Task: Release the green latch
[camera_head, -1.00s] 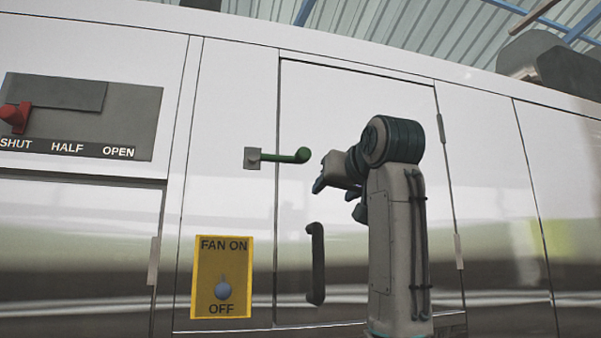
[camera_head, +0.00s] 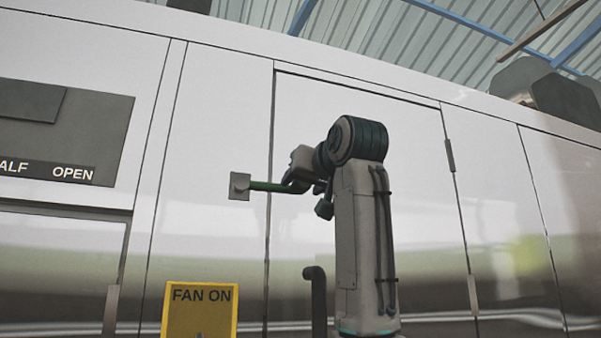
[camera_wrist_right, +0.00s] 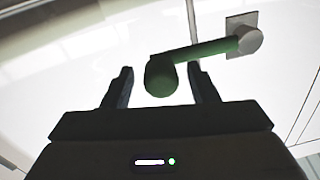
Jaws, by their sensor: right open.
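The green latch (camera_head: 268,187) is a bar on a grey square mount (camera_head: 239,186) on the white cabinet front, lying roughly level across the left edge of a door (camera_head: 410,150). In the head view my right gripper (camera_head: 312,186) is at the latch's right end and partly covers it. In the right wrist view the gripper (camera_wrist_right: 160,84) is open, with its two dark fingers on either side of the latch's round green knob (camera_wrist_right: 161,76). I cannot tell whether a finger touches it. My left gripper is not in view.
A dark door handle (camera_head: 316,298) is below the latch, partly behind my right arm. A yellow FAN ON panel (camera_head: 200,310) is at lower left. A grey panel marked OPEN (camera_head: 105,135) is at far left. Hinges (camera_head: 450,155) line the door's right side.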

